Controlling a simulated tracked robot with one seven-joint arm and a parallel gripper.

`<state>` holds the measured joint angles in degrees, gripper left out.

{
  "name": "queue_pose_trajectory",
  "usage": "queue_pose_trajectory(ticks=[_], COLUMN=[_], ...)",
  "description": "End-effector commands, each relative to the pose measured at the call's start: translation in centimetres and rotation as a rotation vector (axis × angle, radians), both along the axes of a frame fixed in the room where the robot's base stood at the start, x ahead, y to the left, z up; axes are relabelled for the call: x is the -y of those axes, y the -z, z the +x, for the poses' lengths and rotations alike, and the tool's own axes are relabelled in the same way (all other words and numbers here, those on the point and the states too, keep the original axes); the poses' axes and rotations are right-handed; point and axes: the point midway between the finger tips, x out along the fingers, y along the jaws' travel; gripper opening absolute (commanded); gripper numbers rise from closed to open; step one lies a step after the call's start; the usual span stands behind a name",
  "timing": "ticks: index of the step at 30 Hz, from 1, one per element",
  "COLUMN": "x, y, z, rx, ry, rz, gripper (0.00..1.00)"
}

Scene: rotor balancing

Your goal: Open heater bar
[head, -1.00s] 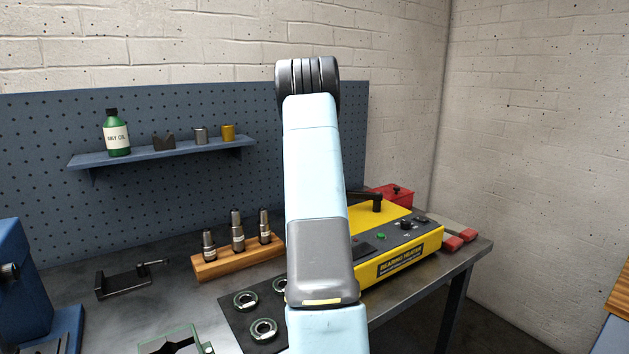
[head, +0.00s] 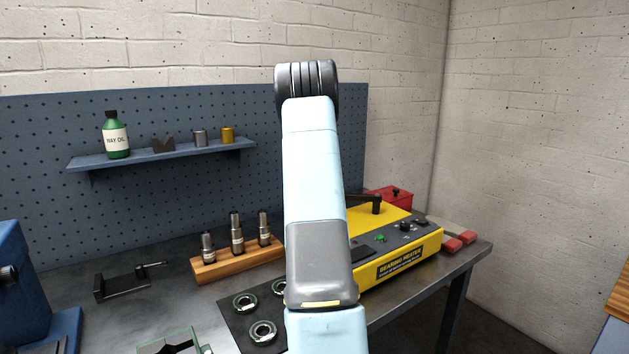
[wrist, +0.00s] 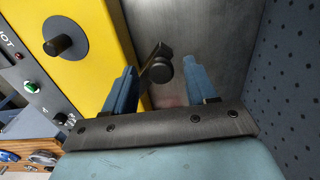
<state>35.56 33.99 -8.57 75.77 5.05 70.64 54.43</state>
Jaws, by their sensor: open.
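The yellow bearing heater (head: 384,267) stands on the right of the bench, partly behind my arm. Its black heater bar (head: 362,197) shows at the back of its top in the head view, running left behind my arm. In the wrist view, the heater (wrist: 90,50) fills the left side. A black bar end with a round knob (wrist: 161,68) sits between the two blue fingers of my gripper (wrist: 159,72). The fingers are open, with gaps visible beside the knob; contact cannot be told. My gripper is hidden in the head view.
A dark mat (head: 235,315) with several bearing rings lies in front. A wooden block (head: 240,262) with stepped mandrels stands left of my arm. A red box (head: 391,198) is behind the heater. Red pads (head: 460,242) lie at its right. The pegboard (wrist: 292,80) is close on the wrist view's right.

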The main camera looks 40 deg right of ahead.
Motion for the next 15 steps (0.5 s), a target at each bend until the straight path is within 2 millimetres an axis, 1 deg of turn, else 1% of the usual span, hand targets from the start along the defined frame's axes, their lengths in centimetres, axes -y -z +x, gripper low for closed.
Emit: queue_pose_trajectory(ticks=[5, 8, 15], x=[0.0, 0.0, 0.1], y=[-1.6, -3.3, -8.1], z=[0.1, 0.1, 0.0], rx=[0.003, 0.003, 0.003], ry=[-0.001, -0.001, 0.0], rz=[-0.002, -0.004, -0.002], gripper=[0.57, 0.57, 0.57])
